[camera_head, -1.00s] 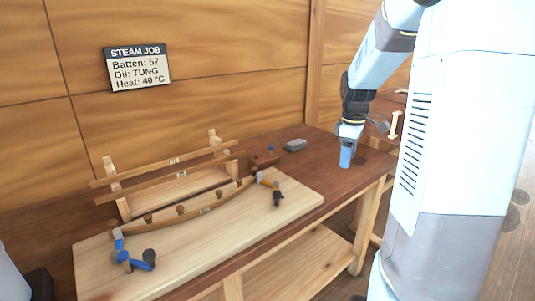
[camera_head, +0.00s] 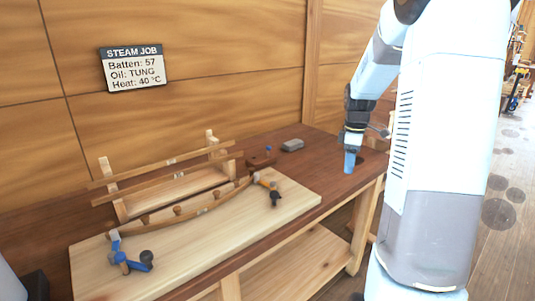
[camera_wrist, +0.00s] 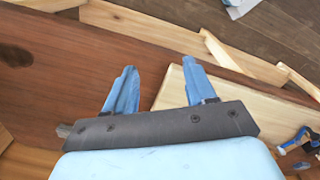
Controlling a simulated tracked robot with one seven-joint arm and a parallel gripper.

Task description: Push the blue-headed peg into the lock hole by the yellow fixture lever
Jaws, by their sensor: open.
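A small blue head (camera_head: 268,149), which looks like the blue-headed peg, stands at a small brown block (camera_head: 262,160) at the back of the bench. The yellow fixture lever (camera_head: 267,184) sits at the right end of the curved batten on the pale board, with a black knob beside it. The lock hole is too small to make out. My gripper (camera_head: 350,162) points down above the right end of the bench, apart from the peg and lever. In the wrist view its two blue fingers (camera_wrist: 158,70) are spread, with nothing between them.
A pale board (camera_head: 215,235) carries the curved batten (camera_head: 165,222) and a blue lever (camera_head: 130,263) at its left end. A wooden rack (camera_head: 165,190) stands behind. A grey block (camera_head: 292,145) lies near the wall. The dark bench top right of the board is mostly clear.

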